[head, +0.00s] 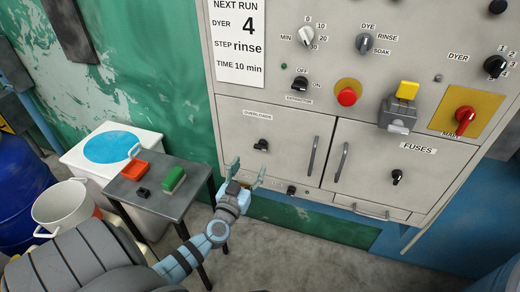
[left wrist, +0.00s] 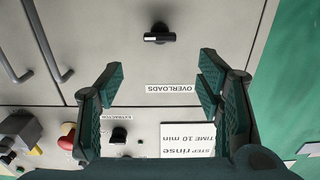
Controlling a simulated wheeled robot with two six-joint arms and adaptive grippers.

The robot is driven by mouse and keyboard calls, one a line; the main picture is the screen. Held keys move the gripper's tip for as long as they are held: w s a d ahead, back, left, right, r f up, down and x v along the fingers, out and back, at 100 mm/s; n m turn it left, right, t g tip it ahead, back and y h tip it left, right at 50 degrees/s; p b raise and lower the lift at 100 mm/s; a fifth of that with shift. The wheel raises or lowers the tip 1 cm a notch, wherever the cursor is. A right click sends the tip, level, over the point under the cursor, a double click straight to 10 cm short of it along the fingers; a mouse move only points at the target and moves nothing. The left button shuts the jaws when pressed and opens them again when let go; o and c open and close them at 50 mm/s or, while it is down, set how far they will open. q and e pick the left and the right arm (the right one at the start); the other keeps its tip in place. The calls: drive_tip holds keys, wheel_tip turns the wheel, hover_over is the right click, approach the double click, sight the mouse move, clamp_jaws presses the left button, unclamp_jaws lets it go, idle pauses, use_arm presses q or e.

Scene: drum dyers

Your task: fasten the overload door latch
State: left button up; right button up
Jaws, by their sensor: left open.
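The overloads door (head: 290,155) is the left lower door of the grey panel, and it looks closed. Its latch, a black knob (head: 262,145), sits under the OVERLOADS label; in the left wrist view the knob (left wrist: 159,35) shows upside down with its bar lying roughly horizontal. My left gripper (head: 248,172) is open and empty, below and a little left of the knob in the head view. In the left wrist view the open fingers (left wrist: 160,82) are apart, with the knob beyond their tips and touching neither. My right gripper is not in view.
The fuses door (head: 375,165) with its own black latch (head: 397,177) is to the right. Two vertical door handles (head: 313,155) stand out between the doors. A small table (head: 150,208) with a red and a green item stands left of my left arm.

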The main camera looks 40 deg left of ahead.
sight(260, 148)
use_arm(q)
drive_tip(key=x, duration=0.3)
drive_tip(key=b+x, duration=0.1)
drive_tip(key=x, duration=0.2)
drive_tip(key=b+x, duration=0.1)
drive_tip(key=x, duration=0.2)
drive_tip(key=shift+w+a+f, duration=0.1)
drive_tip(key=shift+w+f, duration=0.05)
drive_tip(key=shift+f, duration=0.25)
drive_tip(key=shift+w+a+r+b, duration=0.15)
drive_tip(key=shift+w+b, duration=0.2)
drive_tip(key=shift+w, duration=0.15)
drive_tip(key=shift+r, duration=0.1)
drive_tip(key=shift+c, duration=0.6)
drive_tip(key=c, duration=1)
drive_tip(key=shift+c, duration=0.2)
